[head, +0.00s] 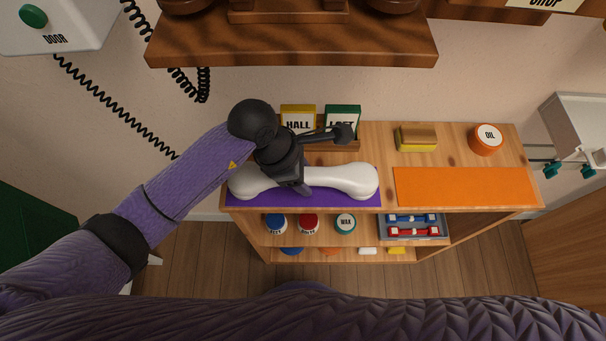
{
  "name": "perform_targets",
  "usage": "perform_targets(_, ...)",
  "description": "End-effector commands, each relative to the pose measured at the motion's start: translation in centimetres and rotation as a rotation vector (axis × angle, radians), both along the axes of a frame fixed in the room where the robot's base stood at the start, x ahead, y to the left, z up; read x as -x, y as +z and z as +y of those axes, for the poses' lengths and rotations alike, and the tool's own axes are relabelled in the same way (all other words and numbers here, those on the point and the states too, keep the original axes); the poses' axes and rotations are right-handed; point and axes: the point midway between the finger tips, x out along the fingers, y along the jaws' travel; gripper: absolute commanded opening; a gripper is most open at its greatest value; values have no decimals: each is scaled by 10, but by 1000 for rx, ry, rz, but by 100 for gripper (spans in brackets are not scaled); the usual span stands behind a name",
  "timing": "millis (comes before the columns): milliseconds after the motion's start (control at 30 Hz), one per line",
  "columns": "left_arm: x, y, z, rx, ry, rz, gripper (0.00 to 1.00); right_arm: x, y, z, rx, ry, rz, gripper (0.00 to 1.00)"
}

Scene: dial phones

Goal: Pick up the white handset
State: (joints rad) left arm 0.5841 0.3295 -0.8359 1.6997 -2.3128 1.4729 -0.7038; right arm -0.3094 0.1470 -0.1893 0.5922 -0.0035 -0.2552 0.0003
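The white handset (345,181) lies flat on a purple mat (330,200) at the left of the wooden shelf top. My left gripper (322,160) is above the handset, with its dark body covering part of the handset's grip. Its fingers are spread apart: one reaches right, behind the handset, and the other points down over the handset's middle. It looks open. Whether a finger touches the handset I cannot tell. My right gripper is out of view.
Behind the handset stand a yellow HALL card (298,113) and a green card (342,112), partly covered by my gripper. An orange mat (465,187) lies clear at right, near a brush-like block (415,138) and an OIL tin (487,139). A dark wooden ledge (290,50) overhangs behind.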

Motion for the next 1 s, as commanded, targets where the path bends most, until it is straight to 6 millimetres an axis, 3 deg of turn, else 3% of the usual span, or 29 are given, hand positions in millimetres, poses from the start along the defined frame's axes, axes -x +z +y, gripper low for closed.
perform_targets(33,0,0,0,0,0,0,37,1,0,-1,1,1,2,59)
perform_targets(200,0,0,0,0,0,0,1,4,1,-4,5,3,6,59)
perform_targets(233,0,0,0,0,0,0,0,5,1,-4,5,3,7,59)
perform_targets(633,0,3,0,1,-1,-1,0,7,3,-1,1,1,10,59)
perform_targets(933,-1,42,1,-1,0,-5,0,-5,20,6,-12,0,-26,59)
perform_targets(1000,-1,37,17,-4,4,-1,0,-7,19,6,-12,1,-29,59)
